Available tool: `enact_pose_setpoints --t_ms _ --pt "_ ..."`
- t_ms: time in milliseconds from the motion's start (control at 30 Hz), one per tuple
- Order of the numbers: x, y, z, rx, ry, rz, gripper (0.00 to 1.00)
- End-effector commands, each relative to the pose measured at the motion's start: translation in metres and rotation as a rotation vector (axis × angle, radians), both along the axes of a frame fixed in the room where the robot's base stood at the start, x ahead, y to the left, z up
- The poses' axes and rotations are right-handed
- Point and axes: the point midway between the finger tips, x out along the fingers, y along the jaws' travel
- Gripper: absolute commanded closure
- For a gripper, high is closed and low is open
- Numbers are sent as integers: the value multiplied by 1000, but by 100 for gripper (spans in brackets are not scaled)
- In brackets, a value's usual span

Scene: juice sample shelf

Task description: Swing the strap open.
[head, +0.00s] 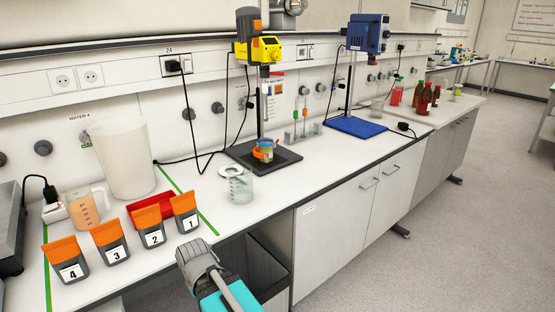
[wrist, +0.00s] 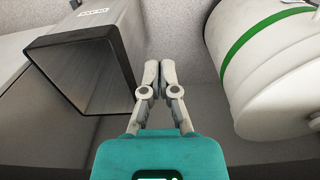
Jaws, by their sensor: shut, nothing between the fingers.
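No strap can be made out for certain. An orange band (head: 263,144) is around a small vessel on the black stand base (head: 285,161), under the yellow stirrer (head: 265,49); its fastening is too small to tell. My gripper (wrist: 160,70) is shut and empty in the wrist view, its two fingers together. It points into the space between a dark-rimmed open bin (wrist: 129,62) and a white drum with a green stripe (wrist: 240,45), apparently touching neither. In the head view my arm's end is at the bench's front edge, well short of the stirrer; the fingers cannot be made out there.
A glass beaker (head: 240,187) stands in front of the stirrer base. Several numbered orange-and-grey containers (head: 152,228), a red tray (head: 163,201) and a large white bucket (head: 125,160) are at left. A blue stand (head: 352,126) is farther right. Bench between the stands is partly clear.

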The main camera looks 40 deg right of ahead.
Motion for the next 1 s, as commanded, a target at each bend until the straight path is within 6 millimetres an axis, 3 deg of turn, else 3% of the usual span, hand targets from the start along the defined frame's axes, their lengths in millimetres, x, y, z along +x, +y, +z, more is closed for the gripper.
enact_pose_setpoints --t_ms 567,767,1000 --pt "2 -1 6 5 -2 -3 100" --pt "8 -5 28 27 -12 -17 100" --pt "24 -24 73 85 -36 -61 100"
